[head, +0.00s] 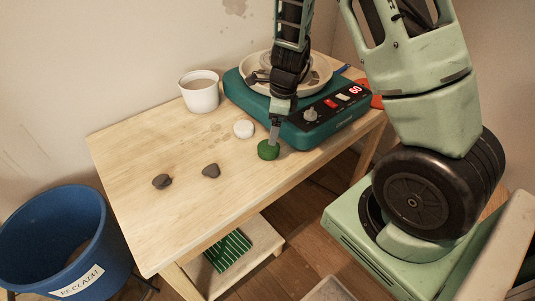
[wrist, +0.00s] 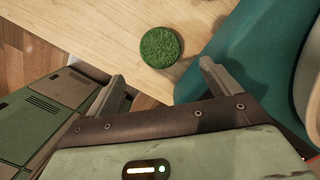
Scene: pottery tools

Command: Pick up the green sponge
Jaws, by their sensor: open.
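The green sponge (head: 268,150) is a small round disc lying flat on the wooden table, near its front edge and just left of the teal pottery wheel. My gripper (head: 274,136) points down over it in the head view and partly overlaps it. In the wrist view the sponge (wrist: 160,47) lies ahead of my gripper (wrist: 161,75), roughly centred between the two fingers and a little beyond their tips. The fingers are apart with nothing between them. I cannot tell the exact height of the tips above the table.
The teal pottery wheel (head: 308,131) stands close on the right, with a tray on top. A white round piece (head: 243,129), a white cup (head: 199,92) and dark lumps (head: 211,171) (head: 162,181) share the table. A blue bucket (head: 66,238) stands at left.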

